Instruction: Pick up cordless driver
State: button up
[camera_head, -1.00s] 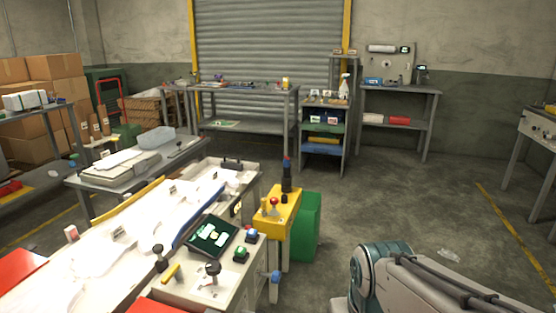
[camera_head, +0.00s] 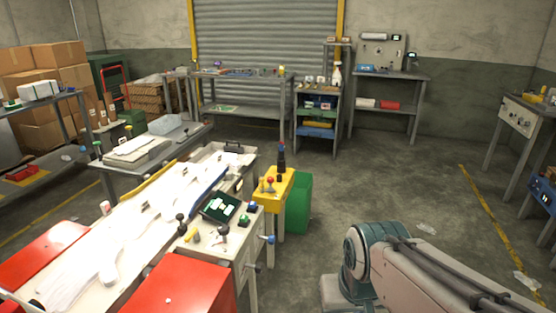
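I cannot pick out the cordless driver for certain. Small coloured items, too small to identify, lie on the long grey workbench (camera_head: 245,80) in front of the roller shutter. My arm shows at the lower right, but my gripper is out of view.
A machine with a white film bed (camera_head: 120,225) and red covers (camera_head: 185,290) fills the lower left. A yellow box (camera_head: 273,187) and a green bin (camera_head: 298,203) stand beside it. The concrete floor (camera_head: 390,180) is open in the middle and right.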

aim_at(281, 151)
jog(key=z, duration=0.5)
jog(key=i, duration=1)
jog(key=z, duration=0.35)
jog(key=i, duration=1.55)
jog(key=u, duration=0.8)
jog(key=i, duration=0.9)
jog(key=u, duration=1.45)
jog(key=i, duration=0.4)
jog(key=u, duration=0.25)
